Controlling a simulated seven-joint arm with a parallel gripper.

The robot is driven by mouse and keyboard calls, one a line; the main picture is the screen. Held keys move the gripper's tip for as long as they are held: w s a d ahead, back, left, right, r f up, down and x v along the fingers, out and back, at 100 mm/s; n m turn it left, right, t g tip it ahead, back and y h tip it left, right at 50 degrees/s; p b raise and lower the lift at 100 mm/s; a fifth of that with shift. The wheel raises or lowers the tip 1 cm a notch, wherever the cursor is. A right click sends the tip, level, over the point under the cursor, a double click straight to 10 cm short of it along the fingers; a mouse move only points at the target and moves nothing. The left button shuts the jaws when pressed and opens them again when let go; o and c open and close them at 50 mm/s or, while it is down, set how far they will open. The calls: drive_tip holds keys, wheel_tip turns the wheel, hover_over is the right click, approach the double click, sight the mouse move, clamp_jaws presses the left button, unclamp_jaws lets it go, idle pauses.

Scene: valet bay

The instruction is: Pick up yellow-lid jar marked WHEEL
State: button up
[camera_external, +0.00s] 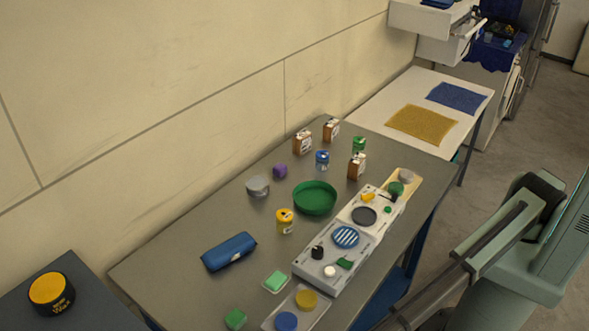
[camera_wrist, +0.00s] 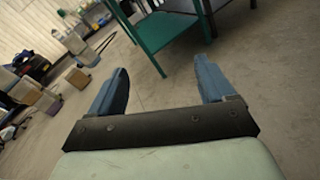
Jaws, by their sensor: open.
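Two yellow-lid containers show in the external view. A small yellow jar (camera_external: 285,222) stands upright near the middle of the grey table, with a label I cannot read. I cannot tell which is marked WHEEL. My gripper (camera_wrist: 162,64) shows in the wrist view, its two blue fingers wide apart with nothing between them. It points at the floor, away from both containers; neither shows in the wrist view.
Around the small jar on the table are a green bowl (camera_external: 315,197), a grey container (camera_external: 258,186), a blue case (camera_external: 229,251) and a pale tray of parts (camera_external: 337,262). Bottles and cans stand farther back. The table's left front is fairly clear. The wall (camera_external: 150,90) runs behind.

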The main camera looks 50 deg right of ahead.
drive_tip(key=s+a+r+n+t+h, duration=0.1)
drive_tip(key=s+a+r+n+t, duration=0.15)
drive_tip(key=r, duration=0.45)
drive_tip(key=s+a+r+n+t+h, duration=0.1)
drive_tip(key=a+r+n, duration=0.25)
drive_tip(key=r, duration=0.35)
drive_tip(key=w+a+r+n+t, duration=0.1)
drive_tip(key=w+r+n+t, duration=0.2)
drive_tip(key=w+r+n, duration=0.5)
wheel_tip(320, 180, up, 15)
drive_tip(key=n+t+h, duration=0.4)
drive_tip(key=n+t, duration=0.5)
drive_tip(key=n, duration=0.1)
hover_over(284, 222)
drive_tip(key=w+d, duration=0.1)
drive_tip(key=d, duration=0.1)
drive_tip(key=f, duration=1.3)
drive_tip(key=shift+w+f, duration=0.1)
drive_tip(key=shift+w, duration=0.15)
drive_tip(key=shift+c, duration=0.3)
